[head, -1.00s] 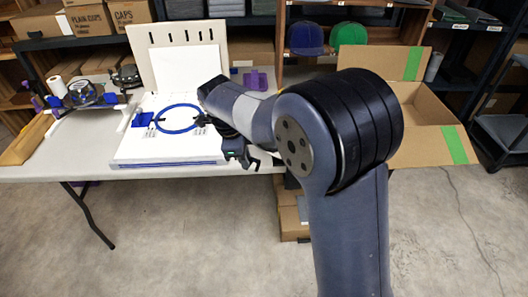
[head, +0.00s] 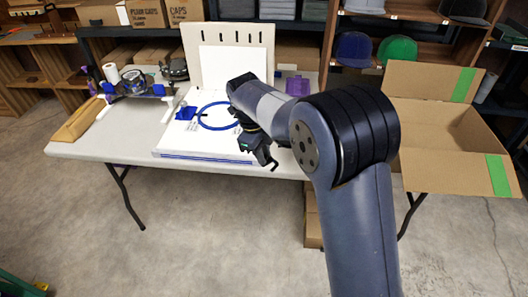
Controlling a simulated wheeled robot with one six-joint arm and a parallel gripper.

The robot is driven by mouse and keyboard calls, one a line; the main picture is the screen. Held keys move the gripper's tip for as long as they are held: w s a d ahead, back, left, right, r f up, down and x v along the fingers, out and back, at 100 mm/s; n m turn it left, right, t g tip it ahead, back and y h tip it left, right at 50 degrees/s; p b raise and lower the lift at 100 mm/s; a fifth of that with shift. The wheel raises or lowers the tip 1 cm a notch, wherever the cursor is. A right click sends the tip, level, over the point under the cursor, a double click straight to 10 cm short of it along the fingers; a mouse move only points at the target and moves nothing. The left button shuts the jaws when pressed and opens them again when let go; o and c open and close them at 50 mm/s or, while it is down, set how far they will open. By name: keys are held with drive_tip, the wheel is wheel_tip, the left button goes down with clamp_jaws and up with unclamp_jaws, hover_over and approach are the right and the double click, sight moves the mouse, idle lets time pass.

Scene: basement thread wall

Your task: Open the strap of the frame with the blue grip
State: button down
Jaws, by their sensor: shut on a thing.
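A round blue frame (head: 199,118) lies on a white board (head: 175,147) on the table. A blue block (head: 187,112), which looks like its grip, sits at its left side. The strap cannot be made out at this size. My gripper (head: 270,166) is at the board's front right edge, to the right of the frame and pointing down. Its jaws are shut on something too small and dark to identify. My forearm hides the board's right side and perhaps the frame's right edge.
A stand with blue clamps (head: 135,85) and a wooden block (head: 78,120) are on the table's left. A slotted upright panel (head: 194,50) stands behind the board. A purple item (head: 298,87) lies behind my arm. An open carton (head: 440,165) is at right.

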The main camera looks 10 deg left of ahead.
drive_tip(key=c, duration=1.3)
unclamp_jaws()
drive_tip(key=shift+r, duration=0.1)
drive_tip(key=r, duration=0.3)
drive_tip(key=a+r, duration=0.1)
drive_tip(key=r, duration=0.3)
drive_tip(key=a+r+p, duration=0.1)
drive_tip(key=r, duration=0.2)
drive_tip(key=shift+s+r, duration=0.25)
drive_tip(key=shift+s, duration=0.05)
drive_tip(key=f, duration=0.3)
drive_tip(key=d+f, duration=0.1)
drive_tip(key=f, duration=0.3)
drive_tip(key=d+f+b, duration=0.1)
drive_tip(key=f, duration=0.3)
drive_tip(key=shift+w+d, duration=0.15)
drive_tip(key=shift+w, duration=0.1)
drive_tip(key=shift+s+d+r, duration=0.1)
drive_tip(key=shift+d, duration=0.05)
